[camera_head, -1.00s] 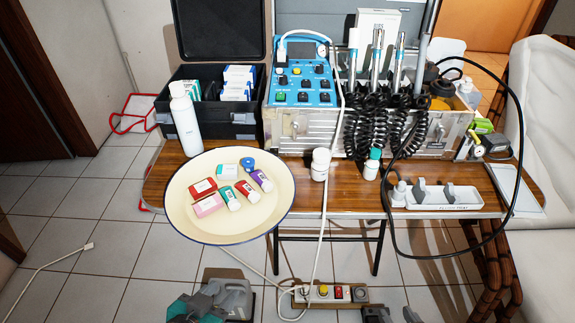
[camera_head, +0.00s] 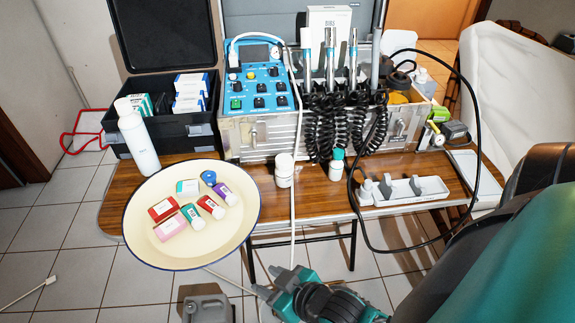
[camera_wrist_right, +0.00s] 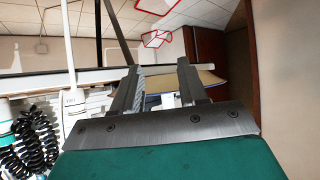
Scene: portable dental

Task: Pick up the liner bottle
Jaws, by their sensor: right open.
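I cannot read which container is the liner bottle. A small white bottle with a teal cap (camera_head: 336,166) and a white jar (camera_head: 284,170) stand upright on the wooden table. Small bottles with teal (camera_head: 191,214), red (camera_head: 210,207) and purple (camera_head: 225,194) labels lie in the cream basin (camera_head: 142,230). My right gripper (camera_head: 266,281) is low, in front of the table, and points left, apart from these bottles. In the right wrist view its fingers (camera_wrist_right: 158,72) are spread and empty, with the basin rim beyond. My left gripper is out of view.
A tall white bottle (camera_head: 137,140) stands behind the basin. A black case (camera_head: 180,135), a dental unit (camera_head: 262,135) with coiled cords and a white holder (camera_head: 405,192) fill the table's back and right. A white cable hangs over the front edge.

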